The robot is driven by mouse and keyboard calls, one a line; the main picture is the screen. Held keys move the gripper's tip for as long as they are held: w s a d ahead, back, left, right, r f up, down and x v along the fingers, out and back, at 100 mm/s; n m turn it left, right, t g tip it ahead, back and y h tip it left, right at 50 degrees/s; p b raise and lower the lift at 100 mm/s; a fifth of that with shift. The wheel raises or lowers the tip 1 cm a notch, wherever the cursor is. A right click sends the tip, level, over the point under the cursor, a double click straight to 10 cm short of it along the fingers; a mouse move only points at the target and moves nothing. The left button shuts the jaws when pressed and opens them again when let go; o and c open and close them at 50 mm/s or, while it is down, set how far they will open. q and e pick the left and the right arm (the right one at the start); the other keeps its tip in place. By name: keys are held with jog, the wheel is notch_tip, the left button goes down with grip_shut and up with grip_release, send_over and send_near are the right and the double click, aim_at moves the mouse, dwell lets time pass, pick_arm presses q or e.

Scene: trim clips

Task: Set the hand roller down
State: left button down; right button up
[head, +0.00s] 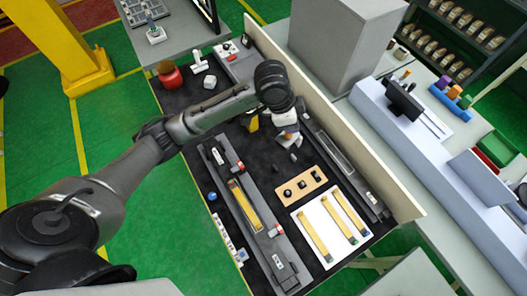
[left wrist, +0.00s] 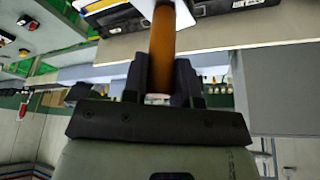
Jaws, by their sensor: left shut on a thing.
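My left arm reaches in from the left over the dark worktable, and its gripper (head: 288,137) points down above the table near the back board. In the left wrist view my left gripper (left wrist: 161,85) is shut on an orange-brown cylindrical handle (left wrist: 162,48), which appears to be the hand roller's. The handle extends away between the two dark fingers. The roller's head is not clearly visible in either view. In the head view the arm and wrist cover most of the held thing. My right gripper is not in view.
A long grey fixture with a yellow strip (head: 245,207) lies on the table, with a tan block with black knobs (head: 317,178) and a white panel (head: 310,215) beside it. A red round object (head: 170,77) stands at the far left. A beige board (head: 350,137) borders the right side.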

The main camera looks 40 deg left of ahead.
pick_arm(q)
jog(key=w+a+f+m+b, duration=0.1)
jog(key=w+f+m+b, duration=0.3)
jog(key=f+b, duration=0.65)
jog(key=s+a+f+n+h, duration=0.1)
jog(key=a+f, duration=1.1)
jog(key=f, duration=0.1)
jog(key=shift+s+f+g, duration=0.15)
jog(key=shift+f+g, duration=0.15)
